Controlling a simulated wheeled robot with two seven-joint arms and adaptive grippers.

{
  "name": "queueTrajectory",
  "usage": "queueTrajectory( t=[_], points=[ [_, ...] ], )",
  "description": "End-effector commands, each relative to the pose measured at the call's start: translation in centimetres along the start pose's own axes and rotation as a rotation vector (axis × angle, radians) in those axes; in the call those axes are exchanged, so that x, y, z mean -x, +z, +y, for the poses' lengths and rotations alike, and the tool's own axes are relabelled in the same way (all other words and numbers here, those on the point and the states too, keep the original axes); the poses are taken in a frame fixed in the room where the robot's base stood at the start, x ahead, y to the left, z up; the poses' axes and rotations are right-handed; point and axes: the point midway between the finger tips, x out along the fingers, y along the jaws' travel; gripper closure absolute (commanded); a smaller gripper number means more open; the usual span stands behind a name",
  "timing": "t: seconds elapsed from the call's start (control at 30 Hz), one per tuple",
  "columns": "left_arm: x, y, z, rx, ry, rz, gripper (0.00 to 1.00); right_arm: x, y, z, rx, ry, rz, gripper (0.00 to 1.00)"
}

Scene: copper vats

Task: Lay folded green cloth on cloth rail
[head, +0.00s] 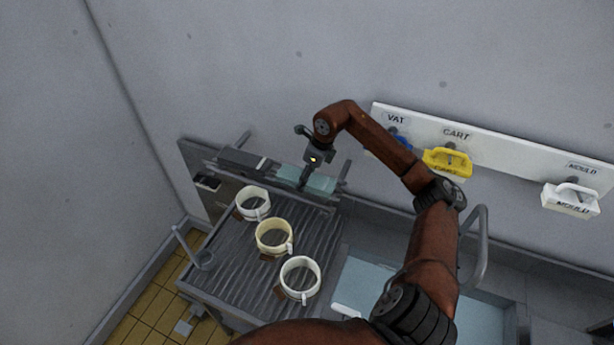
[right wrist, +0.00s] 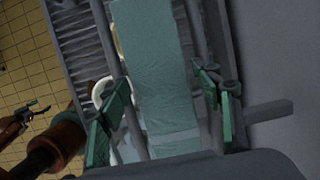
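The folded green cloth (head: 321,183) lies across the bars of the cloth rail (head: 290,196) at the back of the ridged stand. In the right wrist view the cloth (right wrist: 155,75) is a flat pale green strip over the grey rail bars (right wrist: 196,40). My right gripper (head: 304,182) is right above it, pointing down. In the right wrist view my right gripper (right wrist: 165,80) is open, its green-padded fingers apart on either side of the cloth with gaps. My left gripper (right wrist: 38,106) shows small at the left of that view, fingers apart, empty; it is out of the head view.
A dark grey folded piece (head: 243,160) lies on the rail's left part. Several mugs, including a cream mug (head: 274,237), stand on the ridged top (head: 222,262). A wall board (head: 510,150) carries blue, yellow (head: 447,160) and white (head: 570,200) labelled handles. A basin (head: 365,285) lies right.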

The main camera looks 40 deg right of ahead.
Motion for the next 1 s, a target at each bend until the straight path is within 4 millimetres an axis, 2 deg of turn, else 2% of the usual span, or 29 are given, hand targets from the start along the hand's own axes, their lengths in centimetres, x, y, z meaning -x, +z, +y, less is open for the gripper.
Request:
queueTrajectory(
  t=[0.1, 0.47, 0.57, 1.0],
  points=[
    [0.0, 0.0, 0.0, 0.000, 0.000, 0.000, 0.30, 0.0, 0.0, 0.0, 0.000, 0.000, 0.000, 0.32],
    [0.3, 0.1, 0.0, 0.000, 0.000, -0.001, 0.30, 0.6, 0.1, 0.0, 0.000, -0.001, -0.001, 0.32],
    [-0.5, 0.3, 0.1, 0.000, 0.000, -0.003, 0.30, 1.8, 0.1, -0.1, 0.002, -0.005, -0.003, 0.32],
    [-3.2, 0.8, 0.2, 0.000, 0.001, -0.006, 0.30, 10.4, 0.1, -0.1, 0.000, -0.003, -0.002, 0.32]
  ],
)
